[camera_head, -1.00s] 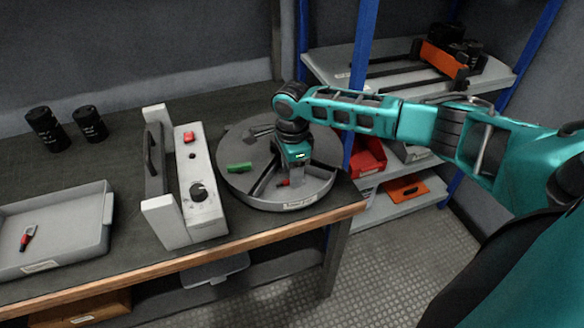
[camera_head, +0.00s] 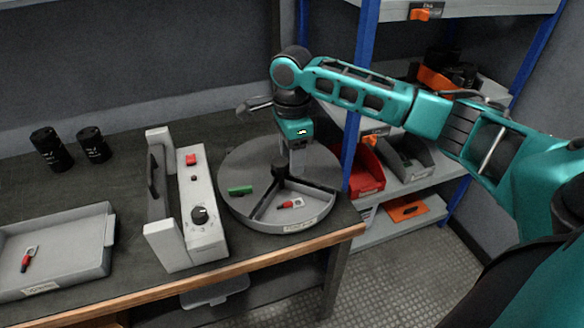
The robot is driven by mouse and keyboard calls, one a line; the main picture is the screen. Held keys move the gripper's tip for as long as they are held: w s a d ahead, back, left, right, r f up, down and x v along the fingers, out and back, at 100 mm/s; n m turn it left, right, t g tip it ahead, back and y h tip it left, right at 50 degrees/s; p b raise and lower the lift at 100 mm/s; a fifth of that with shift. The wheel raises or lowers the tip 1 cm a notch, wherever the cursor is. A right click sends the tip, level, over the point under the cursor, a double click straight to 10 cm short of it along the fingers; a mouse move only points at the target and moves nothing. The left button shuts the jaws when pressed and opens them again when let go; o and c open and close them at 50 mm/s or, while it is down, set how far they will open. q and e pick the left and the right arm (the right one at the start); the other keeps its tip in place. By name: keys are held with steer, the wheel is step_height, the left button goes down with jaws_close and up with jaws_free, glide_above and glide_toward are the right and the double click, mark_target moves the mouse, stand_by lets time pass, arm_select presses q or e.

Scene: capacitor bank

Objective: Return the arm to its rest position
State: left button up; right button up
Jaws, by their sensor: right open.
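My right arm comes in from the right, and its teal wrist hangs over the round grey sectioned tray. My right gripper (camera_head: 297,160) is open and points down above the far right part of the tray. Its fingertips are partly hard to make out against the tray. The round tray (camera_head: 231,206) stands on the workbench near its right end. A small red-and-silver part (camera_head: 290,204) lies in its front section, apart from the gripper. A green piece (camera_head: 240,190) lies in the left section. My left gripper is out of view.
A grey fixture with a red button and black knob (camera_head: 201,216) stands left of the tray. A grey bin (camera_head: 102,245) holds another red part (camera_head: 27,259). Two black cylinders (camera_head: 93,145) stand behind. A blue-posted shelf (camera_head: 366,60) with bins is close to the arm on the right.

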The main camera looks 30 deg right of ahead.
steer(key=shift+r, duration=0.7)
steer(key=s+a+f+n+t+y, duration=0.1)
steer(key=s+a+f+n, duration=0.4)
steer(key=s+a+n, duration=0.25)
steer(key=s+a+f+n+t+y, duration=0.1)
steer(key=s+a+f+n, duration=0.5)
steer(key=a+n, duration=0.2)
steer(key=s+d+n+t+h, duration=0.2)
steer(key=s+d+n, duration=0.45)
steer(key=s, duration=0.55)
steer(key=w+a+f+n+t+y, duration=0.1)
steer(key=w+a+f+t+y, duration=0.1)
steer(key=w+f+t, duration=0.4)
steer(key=shift+w+a+f+t+p, duration=0.45)
steer(key=shift+w+a+f, duration=0.25)
steer(key=shift+w+f, duration=0.2)
